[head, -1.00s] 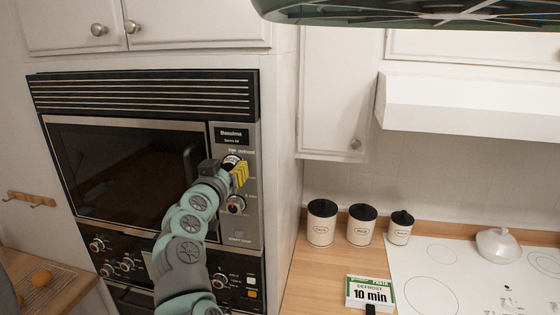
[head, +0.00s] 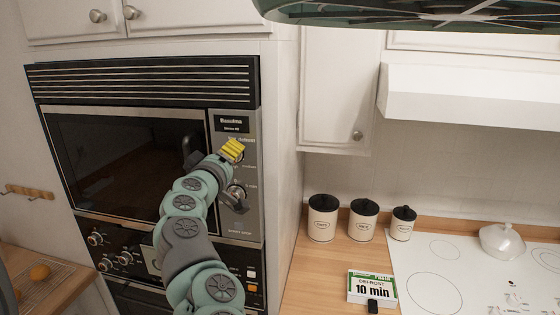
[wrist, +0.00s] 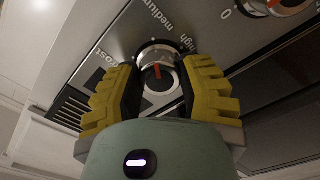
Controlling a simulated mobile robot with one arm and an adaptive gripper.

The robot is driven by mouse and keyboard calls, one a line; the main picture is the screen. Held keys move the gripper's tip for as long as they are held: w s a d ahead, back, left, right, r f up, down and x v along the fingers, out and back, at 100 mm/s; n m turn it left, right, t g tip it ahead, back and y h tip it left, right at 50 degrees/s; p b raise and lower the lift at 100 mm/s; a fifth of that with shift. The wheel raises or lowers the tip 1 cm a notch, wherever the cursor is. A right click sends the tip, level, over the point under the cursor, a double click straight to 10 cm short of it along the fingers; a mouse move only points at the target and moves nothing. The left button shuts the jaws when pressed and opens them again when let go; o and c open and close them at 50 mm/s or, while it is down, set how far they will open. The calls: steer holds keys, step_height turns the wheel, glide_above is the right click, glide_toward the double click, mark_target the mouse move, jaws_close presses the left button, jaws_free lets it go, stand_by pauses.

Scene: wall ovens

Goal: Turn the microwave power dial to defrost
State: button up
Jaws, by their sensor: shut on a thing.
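The microwave (head: 125,165) is built into the wall, with its control panel on the right side of its door. My gripper (head: 236,156) is at the upper dial of that panel and hides most of it in the head view. In the wrist view, the yellow fingers of my gripper (wrist: 158,85) stand on both sides of the power dial (wrist: 152,52) and are shut on it. The dial's red pointer line points up in this view, tilted slightly left. The labels "high", "medium" and a partly hidden one ending in "rost" surround the dial.
A second dial (head: 237,191) sits just below on the panel; it also shows in the wrist view (wrist: 275,5). Oven knobs (head: 95,239) are lower down. A card reading "DEFROST 10 min" (head: 372,289) stands on the counter near three canisters (head: 364,222).

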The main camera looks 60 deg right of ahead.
steer(key=shift+f+n+p, duration=0.1)
steer(key=shift+n+p, duration=2.45)
steer(key=shift+n, duration=3.65)
steer(key=o, duration=1.3)
steer(key=shift+v, duration=5.95)
